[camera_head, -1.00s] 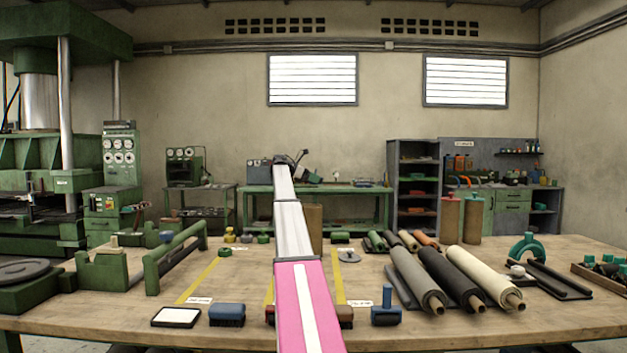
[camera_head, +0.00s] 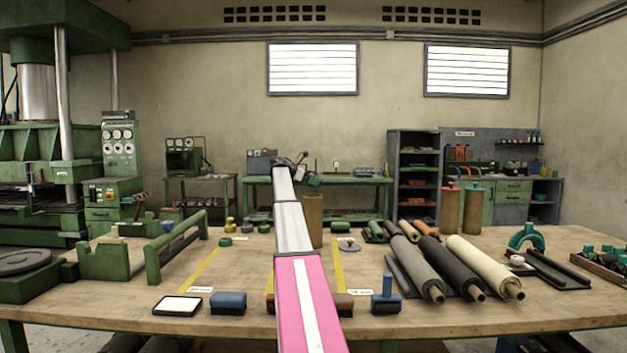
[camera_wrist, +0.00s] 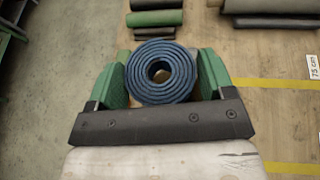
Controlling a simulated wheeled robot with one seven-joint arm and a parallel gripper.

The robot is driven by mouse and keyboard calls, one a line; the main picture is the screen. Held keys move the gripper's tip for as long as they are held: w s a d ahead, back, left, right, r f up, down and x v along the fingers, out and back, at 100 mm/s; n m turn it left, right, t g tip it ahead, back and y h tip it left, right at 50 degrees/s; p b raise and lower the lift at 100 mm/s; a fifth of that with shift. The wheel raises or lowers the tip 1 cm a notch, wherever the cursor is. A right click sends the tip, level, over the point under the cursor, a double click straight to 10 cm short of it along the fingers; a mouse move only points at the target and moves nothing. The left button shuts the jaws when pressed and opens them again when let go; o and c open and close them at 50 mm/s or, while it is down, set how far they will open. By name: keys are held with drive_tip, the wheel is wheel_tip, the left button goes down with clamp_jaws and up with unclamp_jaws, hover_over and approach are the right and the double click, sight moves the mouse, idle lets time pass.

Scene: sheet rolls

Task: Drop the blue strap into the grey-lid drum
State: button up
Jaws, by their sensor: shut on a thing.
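The blue strap (camera_wrist: 161,71) is a tight blue coil with a round hole, seen end-on in the wrist view. My gripper (camera_wrist: 161,77) is shut on it, with a green finger pad on each side.
The wooden table (camera_head: 230,262) has yellow stripes. Large sheet rolls (camera_head: 450,266) lie on its right half, small green rolls (camera_head: 375,231) near its back. A green frame (camera_head: 180,246) stands at left. In the wrist view, bare floor (camera_wrist: 50,80) lies left of my gripper.

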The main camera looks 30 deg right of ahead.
drive_tip(key=o, duration=0.9)
drive_tip(key=shift+o, duration=0.2)
drive_tip(key=v, duration=1.1)
drive_tip(key=shift+s, duration=0.2)
